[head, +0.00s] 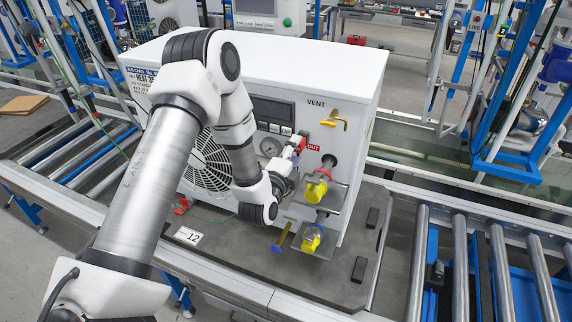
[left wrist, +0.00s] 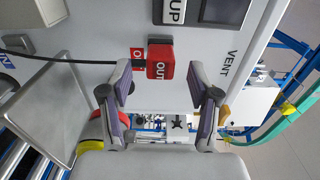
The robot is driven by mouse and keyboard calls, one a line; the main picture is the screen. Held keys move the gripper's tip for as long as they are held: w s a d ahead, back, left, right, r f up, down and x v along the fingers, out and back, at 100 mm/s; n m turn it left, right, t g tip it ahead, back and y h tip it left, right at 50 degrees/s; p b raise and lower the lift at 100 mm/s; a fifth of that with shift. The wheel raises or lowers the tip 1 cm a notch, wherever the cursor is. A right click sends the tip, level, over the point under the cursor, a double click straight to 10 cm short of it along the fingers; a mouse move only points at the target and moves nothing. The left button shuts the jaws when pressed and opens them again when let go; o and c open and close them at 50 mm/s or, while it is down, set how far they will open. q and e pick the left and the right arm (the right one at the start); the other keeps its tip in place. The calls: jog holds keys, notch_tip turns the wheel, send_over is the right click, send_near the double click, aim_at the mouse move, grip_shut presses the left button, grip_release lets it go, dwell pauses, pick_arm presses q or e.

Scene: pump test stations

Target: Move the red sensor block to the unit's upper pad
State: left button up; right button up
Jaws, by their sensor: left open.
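The red sensor block (left wrist: 160,68), lettered OUT, is on the white front of the unit (head: 345,75) in the left wrist view. A black piece shows at one edge of it. My left gripper (left wrist: 160,98) is open, its two fingers on either side of the block's line with clear space between them. In the head view the left gripper (head: 292,163) is at the unit's front by a red OUT marking (head: 313,147). Contact with the block cannot be told. A white UP label (left wrist: 175,10) is beside the block. The upper pad itself is not clearly visible.
Two grey brackets with yellow-capped valves (head: 315,191) stick out just right of and below the gripper. A yellow vent handle (head: 335,121) is above. A black cable (left wrist: 55,58) runs near a finger. Conveyor rollers (head: 460,260) lie at the right.

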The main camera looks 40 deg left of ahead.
pick_arm(q)
jog(key=v, duration=0.8)
jog(key=shift+f, duration=0.15)
jog(key=s+d+f+g+h+b, duration=0.2)
jog(key=s+d+f+g+b, duration=0.15)
jog(key=f, duration=0.75)
jog(key=s+d+f+n+g+h+b, duration=0.1)
jog(key=s+d+f+g+b, duration=0.2)
jog(key=f, duration=0.7)
jog(key=s+d+f+g+h+b, duration=0.2)
jog(key=s+d+f+b, duration=0.25)
jog(key=f, duration=0.65)
jog(key=s+f+n+g, duration=0.3)
jog(key=s+n+g, duration=0.1)
jog(key=s+n, duration=0.3)
jog(key=s+f+n+g, duration=0.3)
jog(key=s+n+g, duration=0.2)
jog(key=s+n, duration=0.2)
jog(key=shift+s+d+n+y, duration=0.2)
jog(key=shift+s+n+y, duration=0.1)
jog(key=shift+s, duration=0.7)
